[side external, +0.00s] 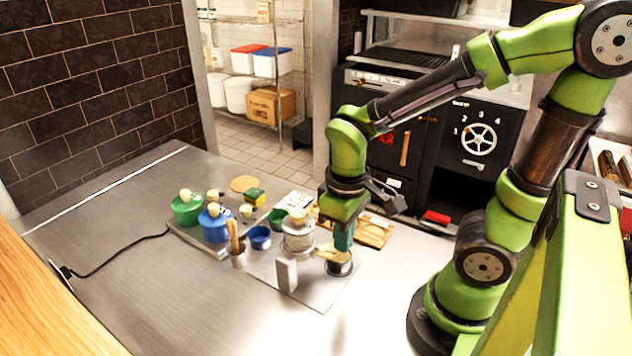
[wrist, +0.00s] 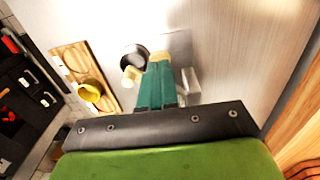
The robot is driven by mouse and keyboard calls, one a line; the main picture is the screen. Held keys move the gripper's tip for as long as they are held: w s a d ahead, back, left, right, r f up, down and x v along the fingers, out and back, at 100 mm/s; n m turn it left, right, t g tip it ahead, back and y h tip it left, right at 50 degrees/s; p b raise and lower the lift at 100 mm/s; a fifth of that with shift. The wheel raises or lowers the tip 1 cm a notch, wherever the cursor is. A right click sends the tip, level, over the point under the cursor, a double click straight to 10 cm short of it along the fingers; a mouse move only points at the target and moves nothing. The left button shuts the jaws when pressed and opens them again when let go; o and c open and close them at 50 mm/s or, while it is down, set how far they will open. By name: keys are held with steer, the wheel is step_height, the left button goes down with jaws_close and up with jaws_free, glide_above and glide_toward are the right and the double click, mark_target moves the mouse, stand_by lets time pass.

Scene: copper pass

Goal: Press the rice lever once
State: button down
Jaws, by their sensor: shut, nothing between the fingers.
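A pale dispenser with a round drum (side external: 298,240) stands on a thin metal plate on the steel counter. A cream, yellowish lever-like piece (side external: 328,252) sticks out at its right, above a dark round bowl (side external: 339,268). In the wrist view the cream piece (wrist: 131,75) and the dark bowl (wrist: 133,55) show beside my fingertips. My gripper (side external: 343,242) points down with its teal fingers shut and empty, close to the cream piece. The fingers (wrist: 160,72) are together in the wrist view. Whether they touch the cream piece I cannot tell.
A grey upright block (side external: 287,275) stands in front of the dispenser. Green (side external: 187,209) and blue (side external: 215,224) lidded pots, a blue cup (side external: 260,238) and a utensil holder (side external: 238,257) stand to the left. A wooden board (side external: 373,232) lies behind my gripper. The front counter is clear.

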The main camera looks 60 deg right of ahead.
mark_target(342, 254)
steer(key=shift+f, duration=0.1)
steer(key=shift+f, duration=1.9)
steer(key=shift+r, duration=2.05)
steer(key=shift+r, duration=2.5)
